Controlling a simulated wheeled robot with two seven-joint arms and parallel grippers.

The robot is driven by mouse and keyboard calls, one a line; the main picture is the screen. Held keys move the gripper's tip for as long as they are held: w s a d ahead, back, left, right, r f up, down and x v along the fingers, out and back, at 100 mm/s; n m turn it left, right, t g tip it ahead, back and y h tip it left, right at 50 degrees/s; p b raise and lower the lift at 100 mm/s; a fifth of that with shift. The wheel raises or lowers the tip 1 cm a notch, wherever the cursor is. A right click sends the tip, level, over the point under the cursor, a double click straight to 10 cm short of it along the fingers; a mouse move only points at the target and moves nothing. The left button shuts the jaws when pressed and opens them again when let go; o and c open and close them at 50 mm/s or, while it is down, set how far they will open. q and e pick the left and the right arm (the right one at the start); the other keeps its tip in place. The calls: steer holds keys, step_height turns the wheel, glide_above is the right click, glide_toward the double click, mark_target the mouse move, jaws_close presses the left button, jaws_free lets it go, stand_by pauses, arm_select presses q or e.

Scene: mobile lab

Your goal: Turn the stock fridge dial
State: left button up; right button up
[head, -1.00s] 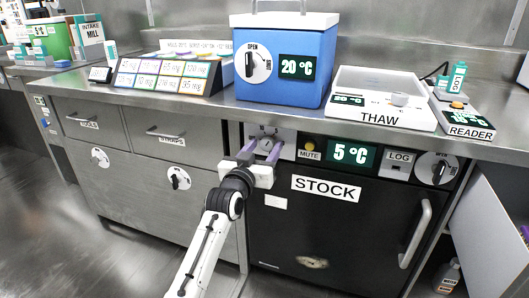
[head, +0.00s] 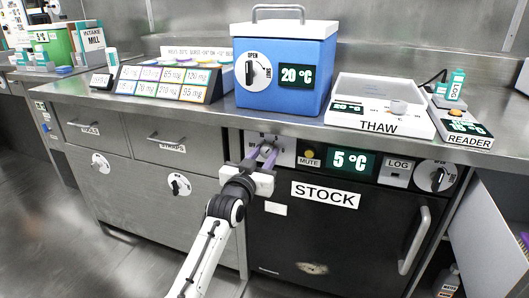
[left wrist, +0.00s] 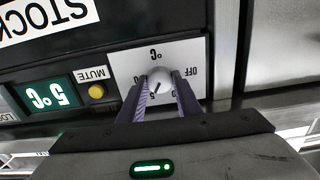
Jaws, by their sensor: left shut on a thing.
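The stock fridge (head: 330,235) is a black-fronted unit under the counter, labelled STOCK, with a display (head: 351,161) reading 5 °C. Its dial (left wrist: 159,80) is a round light knob on a white plate marked OFF and °C, upside down in the left wrist view. My left gripper (head: 262,152) reaches the dial plate (head: 284,150) at the fridge's upper left. In the left wrist view the two purple fingers (left wrist: 161,92) are shut on the knob, one on each side. The fingers partly hide the dial in the head view. My right gripper is not in view.
A yellow MUTE button (head: 309,153) sits close beside the dial plate. A LOG panel (head: 397,172) and another dial (head: 437,177) are further right. The counter edge (head: 300,133) overhangs the panel. A blue box (head: 285,75) and a THAW tray (head: 382,122) stand above.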

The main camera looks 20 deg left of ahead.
arm_select(q)
steer(key=shift+r+m+p, duration=0.15)
steer(key=shift+m+p, duration=0.55)
steer(key=shift+p, duration=0.1)
steer(key=shift+m+p, duration=0.45)
steer(key=shift+m, duration=0.05)
steer(key=shift+m+p, duration=0.65)
steer(key=shift+m, duration=0.25)
steer(key=m+p, duration=0.1)
steer(key=m, duration=0.1)
steer(key=shift+m, duration=0.3)
steer(key=shift+f+m+p, duration=0.2)
steer(key=shift+m+p, duration=0.25)
steer(key=shift+m, duration=1.55)
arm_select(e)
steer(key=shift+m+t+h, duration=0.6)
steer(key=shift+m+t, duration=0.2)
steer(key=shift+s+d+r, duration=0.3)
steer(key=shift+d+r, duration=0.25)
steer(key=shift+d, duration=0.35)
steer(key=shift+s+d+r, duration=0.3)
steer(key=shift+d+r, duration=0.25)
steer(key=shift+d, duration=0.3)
arm_select(q)
steer(key=o, duration=1.1)
steer(key=shift+c, duration=0.2)
